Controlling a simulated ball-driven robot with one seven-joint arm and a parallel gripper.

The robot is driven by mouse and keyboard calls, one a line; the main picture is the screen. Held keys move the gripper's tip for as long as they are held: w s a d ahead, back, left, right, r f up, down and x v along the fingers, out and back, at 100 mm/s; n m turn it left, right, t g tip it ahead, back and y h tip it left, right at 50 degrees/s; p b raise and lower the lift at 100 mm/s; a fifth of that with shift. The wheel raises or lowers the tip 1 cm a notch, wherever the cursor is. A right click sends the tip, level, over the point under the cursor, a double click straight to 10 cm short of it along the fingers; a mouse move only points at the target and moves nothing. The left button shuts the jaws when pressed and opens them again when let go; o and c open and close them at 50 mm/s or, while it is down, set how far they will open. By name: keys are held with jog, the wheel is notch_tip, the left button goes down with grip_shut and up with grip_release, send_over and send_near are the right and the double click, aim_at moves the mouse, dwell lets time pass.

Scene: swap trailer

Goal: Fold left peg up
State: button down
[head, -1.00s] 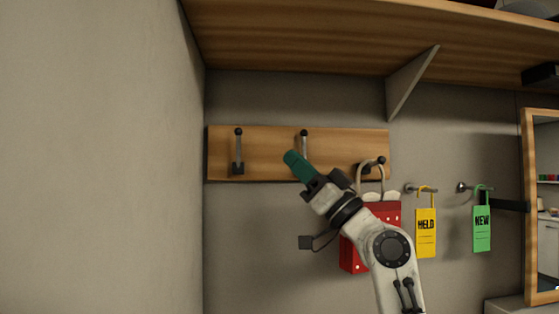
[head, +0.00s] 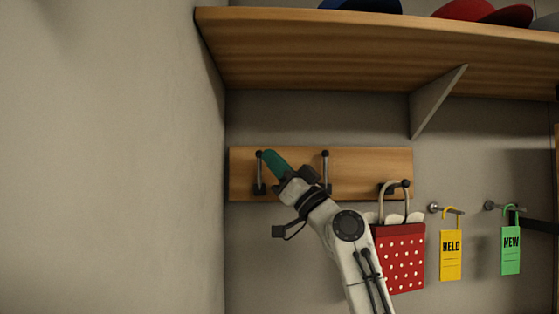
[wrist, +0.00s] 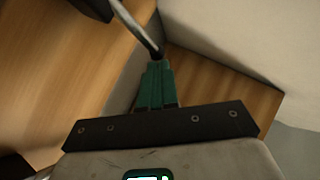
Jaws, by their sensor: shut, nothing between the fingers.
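The wooden peg board (head: 292,165) hangs on the back wall. Its left peg (head: 260,171) is a thin metal rod with a dark ball tip, pointing upward in the head view above a black base. The middle peg (head: 326,172) also points up. My gripper (head: 270,156), with green fingers, is shut and empty just right of the left peg's upper part. In the wrist view the closed fingers (wrist: 155,82) lie close to the dark tip of a metal peg (wrist: 140,30); I cannot tell whether they touch.
A red dotted bag (head: 400,258) hangs from the right peg (head: 397,185), which sticks outward. Yellow (head: 451,255) and green (head: 511,250) tags hang from wall hooks further right. A wooden shelf (head: 350,55) with caps is above. The side wall (head: 120,160) is close on the left.

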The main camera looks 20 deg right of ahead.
jog(key=shift+w+b, duration=0.2)
jog(key=shift+b, duration=0.65)
jog(key=shift+w+d+r+m+h+p, duration=0.3)
jog(key=shift+w+r+m+h+p, duration=0.25)
jog(key=shift+w+m+h, duration=0.3)
jog(key=shift+s, duration=0.1)
jog(key=shift+s, duration=0.1)
